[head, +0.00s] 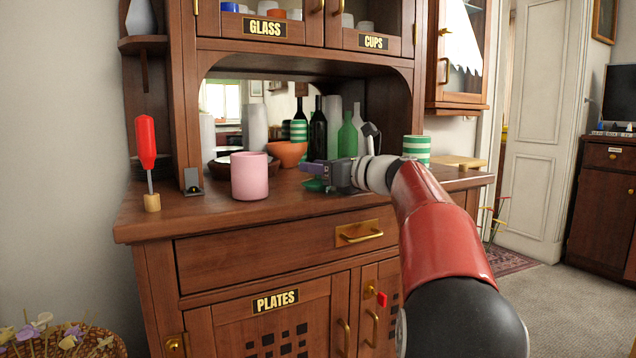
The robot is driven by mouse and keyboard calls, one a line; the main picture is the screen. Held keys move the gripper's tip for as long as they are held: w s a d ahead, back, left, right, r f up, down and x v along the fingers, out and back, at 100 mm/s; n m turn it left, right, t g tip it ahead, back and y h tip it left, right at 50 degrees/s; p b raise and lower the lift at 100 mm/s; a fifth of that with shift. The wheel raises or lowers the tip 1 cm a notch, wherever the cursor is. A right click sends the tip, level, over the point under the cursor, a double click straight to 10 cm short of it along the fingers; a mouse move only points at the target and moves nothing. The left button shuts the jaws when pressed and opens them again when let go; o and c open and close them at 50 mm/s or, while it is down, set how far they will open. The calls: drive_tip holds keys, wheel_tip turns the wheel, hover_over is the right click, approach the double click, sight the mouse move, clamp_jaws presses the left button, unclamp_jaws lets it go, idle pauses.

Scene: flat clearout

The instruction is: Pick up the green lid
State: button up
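A small green object (315,185), which looks like the green lid, is low on the wooden cabinet's counter, right of the pink cup. My gripper (312,171) reaches in from the right and is directly over or at the lid. It partly covers the lid, so I cannot tell whether the fingers touch it. The fingers are small and dark here, and whether they are open or shut does not show.
A pink cup (249,176) stands close left of my gripper. Behind are an orange bowl (287,153), a dark bottle (318,132) and a green bottle (347,138). A green-striped cup (416,149) stands right of my wrist.

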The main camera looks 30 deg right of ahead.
clamp_jaws()
